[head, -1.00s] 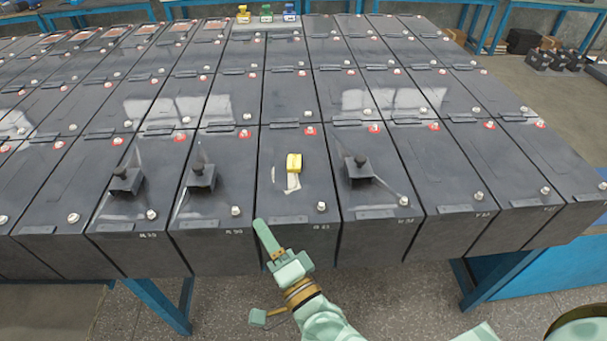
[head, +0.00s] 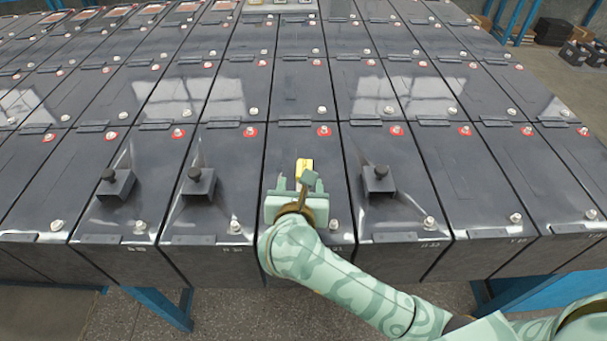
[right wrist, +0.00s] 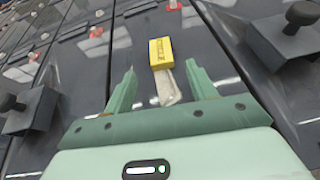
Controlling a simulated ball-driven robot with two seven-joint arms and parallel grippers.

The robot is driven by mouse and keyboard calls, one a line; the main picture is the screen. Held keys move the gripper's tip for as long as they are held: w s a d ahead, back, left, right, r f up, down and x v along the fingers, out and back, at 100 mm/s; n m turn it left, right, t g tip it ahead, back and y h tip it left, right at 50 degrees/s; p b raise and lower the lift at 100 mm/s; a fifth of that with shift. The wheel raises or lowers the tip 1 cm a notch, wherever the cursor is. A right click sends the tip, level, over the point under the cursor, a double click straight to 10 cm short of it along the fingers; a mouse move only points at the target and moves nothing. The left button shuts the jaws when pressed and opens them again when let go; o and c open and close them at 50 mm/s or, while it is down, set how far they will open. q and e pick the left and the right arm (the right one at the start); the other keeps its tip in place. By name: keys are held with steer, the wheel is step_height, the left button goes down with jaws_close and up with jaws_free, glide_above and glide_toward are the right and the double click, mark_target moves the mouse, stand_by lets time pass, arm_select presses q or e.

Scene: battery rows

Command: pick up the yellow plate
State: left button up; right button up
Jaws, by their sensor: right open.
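The yellow plate (head: 304,168) is a small block lying on top of a dark battery in the front row, near the middle. In the right wrist view the yellow plate (right wrist: 161,53) has dark markings and a pale strip (right wrist: 167,88) on its near side. My right gripper (head: 296,183) is over the same battery, just on the near side of the plate. Its two fingers (right wrist: 161,69) are apart with nothing held, pointing towards the plate, which lies ahead between their lines. In the head view the gripper partly hides the near side of the plate. My left gripper is not in view.
Black knobs on square bases stand on neighbouring batteries: two to the left (head: 196,185) (head: 114,187) and one close on the right (head: 378,183). Small metal terminals (head: 429,223) stick up along the battery tops. Blue stand legs (head: 160,309) show below the front edge.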

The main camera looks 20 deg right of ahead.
steer(key=shift+w+d+f, duration=0.15)
steer(key=shift+w+d, duration=0.05)
steer(key=shift+w, duration=0.35)
steer(key=b+x, duration=0.1)
steer(key=x, duration=0.1)
steer(key=b+x, duration=0.1)
steer(key=x, duration=0.1)
steer(key=shift+w+d+b, duration=0.3)
steer(key=shift+w+b, duration=0.05)
steer(key=shift+b, duration=0.05)
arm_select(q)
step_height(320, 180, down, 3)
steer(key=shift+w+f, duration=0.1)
arm_select(e)
steer(key=shift+r, duration=0.2)
steer(key=shift+c, duration=0.6)
steer(key=c, duration=0.9)
